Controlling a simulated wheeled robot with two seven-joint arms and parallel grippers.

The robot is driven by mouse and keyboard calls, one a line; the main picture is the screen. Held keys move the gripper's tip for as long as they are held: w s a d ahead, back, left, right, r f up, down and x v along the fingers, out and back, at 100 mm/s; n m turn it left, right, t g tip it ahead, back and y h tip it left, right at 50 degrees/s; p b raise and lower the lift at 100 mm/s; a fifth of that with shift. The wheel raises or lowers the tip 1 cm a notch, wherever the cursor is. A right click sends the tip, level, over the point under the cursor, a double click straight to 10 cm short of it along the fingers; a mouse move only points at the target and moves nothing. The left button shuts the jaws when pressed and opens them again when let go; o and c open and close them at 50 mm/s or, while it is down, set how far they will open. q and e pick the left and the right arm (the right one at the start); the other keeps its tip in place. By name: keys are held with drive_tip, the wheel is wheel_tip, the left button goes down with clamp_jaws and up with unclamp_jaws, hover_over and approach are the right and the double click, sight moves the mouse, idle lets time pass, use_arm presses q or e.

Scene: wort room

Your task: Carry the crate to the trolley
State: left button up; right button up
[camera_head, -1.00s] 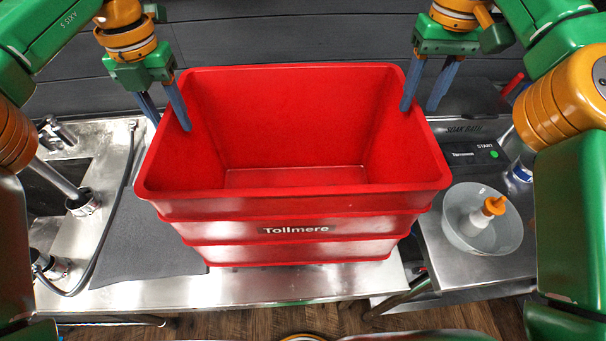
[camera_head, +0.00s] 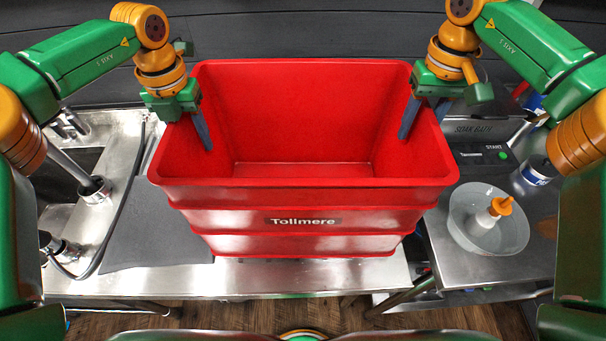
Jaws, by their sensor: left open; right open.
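The red crate (camera_head: 305,244), labelled Tollmere, stands upright on the steel bench (camera_head: 250,280). Its open top faces me and the visible inside is empty. My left gripper (camera_head: 190,122) is open at the crate's left wall, near the back corner. One finger reaches down inside the crate; the other is hidden behind the wall. My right gripper (camera_head: 424,116) is open at the right wall, near the back corner. One finger is inside; the other is mostly hidden outside. I cannot tell whether the fingers touch the walls. No trolley is in view.
A sink with a tap (camera_head: 95,188) and a dark hose lies left of the crate, beside a grey mat (camera_head: 150,235).

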use_arm(q)
clamp_jaws()
use_arm(e)
clamp_jaws()
use_arm(q)
drive_tip(key=shift+w, duration=0.1)
use_arm(e)
drive_tip(key=shift+r, duration=0.1)
idle(0.8)
